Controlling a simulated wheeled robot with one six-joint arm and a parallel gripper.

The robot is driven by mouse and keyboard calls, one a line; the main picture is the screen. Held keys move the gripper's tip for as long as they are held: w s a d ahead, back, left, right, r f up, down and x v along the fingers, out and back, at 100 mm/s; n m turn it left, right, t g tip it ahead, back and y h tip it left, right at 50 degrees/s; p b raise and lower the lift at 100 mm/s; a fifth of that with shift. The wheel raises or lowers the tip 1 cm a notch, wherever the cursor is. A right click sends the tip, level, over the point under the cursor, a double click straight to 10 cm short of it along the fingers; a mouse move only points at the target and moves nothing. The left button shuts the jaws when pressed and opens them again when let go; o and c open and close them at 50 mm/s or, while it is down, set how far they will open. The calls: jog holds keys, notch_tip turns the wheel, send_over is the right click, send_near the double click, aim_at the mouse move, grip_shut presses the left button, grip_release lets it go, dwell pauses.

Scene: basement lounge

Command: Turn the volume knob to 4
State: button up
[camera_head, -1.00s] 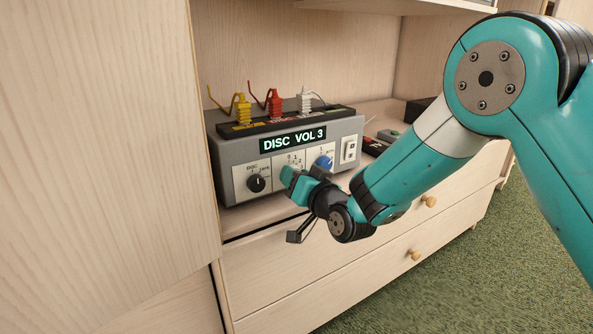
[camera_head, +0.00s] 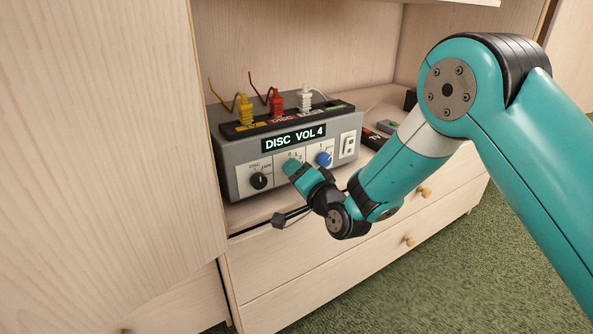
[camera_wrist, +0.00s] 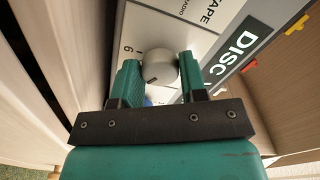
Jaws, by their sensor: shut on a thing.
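The grey stereo unit (camera_head: 232,153) stands on the cabinet shelf. Its display (camera_head: 294,138) reads "DISC VOL 4". In the wrist view, the round grey volume knob (camera_wrist: 158,68) sits between the two green fingers of my gripper (camera_wrist: 160,76), which is shut on it. A "6" on the scale shows beside the knob. In the head view, my gripper (camera_head: 291,168) is at the middle panel of the unit's front and hides the volume knob there. A black selector knob (camera_head: 259,180) is to the left and a blue knob (camera_head: 324,159) to the right.
Yellow (camera_head: 244,110), red (camera_head: 276,102) and white (camera_head: 305,98) plugs stand on top of the unit. A rocker switch (camera_head: 348,145) is at its right end. Dark small items (camera_head: 373,139) lie on the shelf to the right. Drawers with wooden knobs (camera_head: 425,191) are below.

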dwell(0.4)
jog(key=o, duration=0.9)
jog(key=b+v, duration=1.4)
jog(key=v, duration=0.3)
jog(key=shift+s+d, duration=0.15)
jog(key=shift+d, duration=0.05)
jog(key=shift+r, duration=0.1)
